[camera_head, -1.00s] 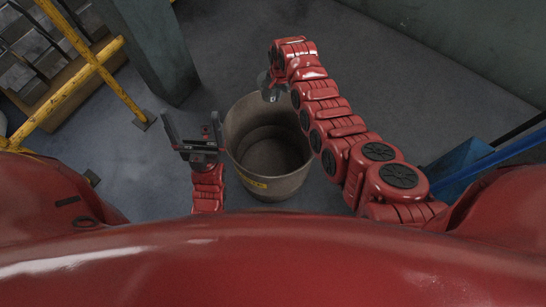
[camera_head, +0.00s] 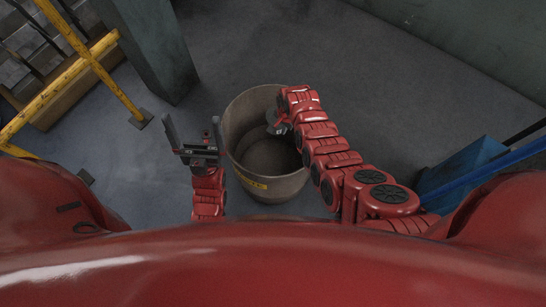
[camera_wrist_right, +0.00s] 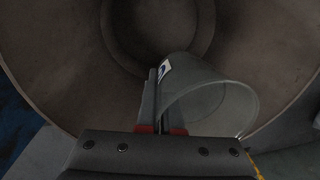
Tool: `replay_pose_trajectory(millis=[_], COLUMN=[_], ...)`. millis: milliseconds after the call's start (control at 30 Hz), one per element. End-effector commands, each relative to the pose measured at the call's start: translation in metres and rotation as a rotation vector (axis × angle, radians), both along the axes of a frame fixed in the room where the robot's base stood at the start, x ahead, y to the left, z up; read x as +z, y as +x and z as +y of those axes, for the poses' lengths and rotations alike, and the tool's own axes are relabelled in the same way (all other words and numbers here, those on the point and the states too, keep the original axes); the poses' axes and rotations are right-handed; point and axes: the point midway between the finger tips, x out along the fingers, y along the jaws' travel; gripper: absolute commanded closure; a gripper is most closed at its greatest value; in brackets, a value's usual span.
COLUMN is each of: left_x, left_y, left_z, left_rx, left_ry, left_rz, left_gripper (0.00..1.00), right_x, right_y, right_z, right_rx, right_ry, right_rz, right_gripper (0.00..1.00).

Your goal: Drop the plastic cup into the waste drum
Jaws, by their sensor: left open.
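The waste drum (camera_head: 288,187) is a wide, open, grey-brown bin with a yellow label, standing on the floor in the middle of the head view. In the right wrist view the drum's inner wall (camera_wrist_right: 60,60) and bottom lie below the cup. The plastic cup (camera_wrist_right: 215,100) is clear and tilted, with a small label on its side. My right gripper (camera_wrist_right: 155,98) is shut on the cup's wall; in the head view this gripper (camera_head: 274,126) is over the drum's opening. My left gripper (camera_head: 194,138) is open and empty, just left of the drum.
A yellow rail (camera_head: 60,84) and a grey pillar (camera_head: 152,45) stand at the upper left. A blue object (camera_head: 465,165) is at the right. The floor behind and right of the drum is clear.

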Motion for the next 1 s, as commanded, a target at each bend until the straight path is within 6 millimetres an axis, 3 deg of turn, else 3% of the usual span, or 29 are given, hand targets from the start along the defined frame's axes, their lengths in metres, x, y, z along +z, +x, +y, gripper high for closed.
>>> replay_pose_trajectory(millis=[267,500,1000], left_x=[-0.002,-0.002,-0.001], left_y=[0.0,0.0,0.0], left_z=[0.0,0.0,0.0], left_rx=[0.0,0.0,0.0], left_ry=[0.0,0.0,0.0], left_rz=[0.0,0.0,0.0], left_gripper=[0.0,0.0,0.0], right_x=[-0.003,-0.003,0.007], right_y=[0.0,0.0,0.001], right_z=[0.0,0.0,0.0], right_rx=[0.0,0.001,0.002], right_ry=[0.001,0.001,0.001], right_rz=[-0.001,-0.001,-0.005], right_gripper=[1.0,0.62,0.62])
